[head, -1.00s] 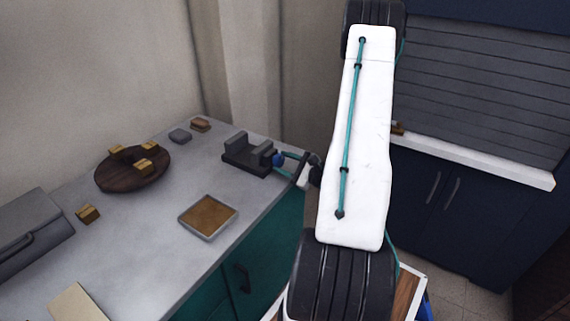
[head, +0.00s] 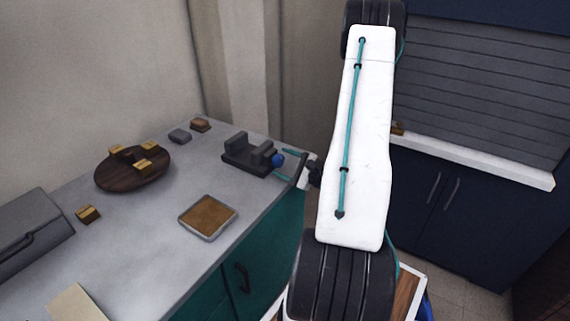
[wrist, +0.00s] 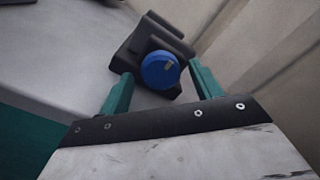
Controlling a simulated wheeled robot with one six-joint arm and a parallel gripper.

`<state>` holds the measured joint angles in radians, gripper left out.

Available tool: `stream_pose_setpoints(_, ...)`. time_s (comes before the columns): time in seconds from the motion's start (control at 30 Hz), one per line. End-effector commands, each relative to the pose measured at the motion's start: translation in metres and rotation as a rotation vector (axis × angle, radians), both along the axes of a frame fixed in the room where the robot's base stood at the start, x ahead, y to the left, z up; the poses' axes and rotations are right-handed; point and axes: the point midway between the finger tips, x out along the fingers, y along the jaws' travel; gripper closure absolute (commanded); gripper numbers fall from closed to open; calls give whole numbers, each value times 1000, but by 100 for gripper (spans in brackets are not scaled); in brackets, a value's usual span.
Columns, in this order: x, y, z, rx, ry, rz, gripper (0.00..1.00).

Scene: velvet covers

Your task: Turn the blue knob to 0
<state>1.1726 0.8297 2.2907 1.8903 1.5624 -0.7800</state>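The blue knob (head: 278,160) sits on the right end of a dark grey device (head: 248,154) on the counter. No number scale can be read. My gripper (head: 290,164) is just right of the knob in the head view. In the wrist view its two teal fingers (wrist: 158,88) are spread wide, one on each side of the knob, with a gap on both sides. It is open and empty.
The grey counter (head: 130,235) also bears a round dark board (head: 130,180) with several tan blocks, a square brown tray (head: 208,238) and small blocks near the back edge. A grey box (head: 30,235) stands at the left.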

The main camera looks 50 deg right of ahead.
Motion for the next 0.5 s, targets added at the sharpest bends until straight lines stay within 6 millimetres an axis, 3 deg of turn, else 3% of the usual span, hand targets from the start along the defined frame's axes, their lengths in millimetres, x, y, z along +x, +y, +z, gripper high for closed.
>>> stream_pose_setpoints(0.3, -2, -1, 0, 0, -1, -1, 35)
stream_pose_setpoints(0.5, -29, -4, 0, 0, -1, -6, 35)
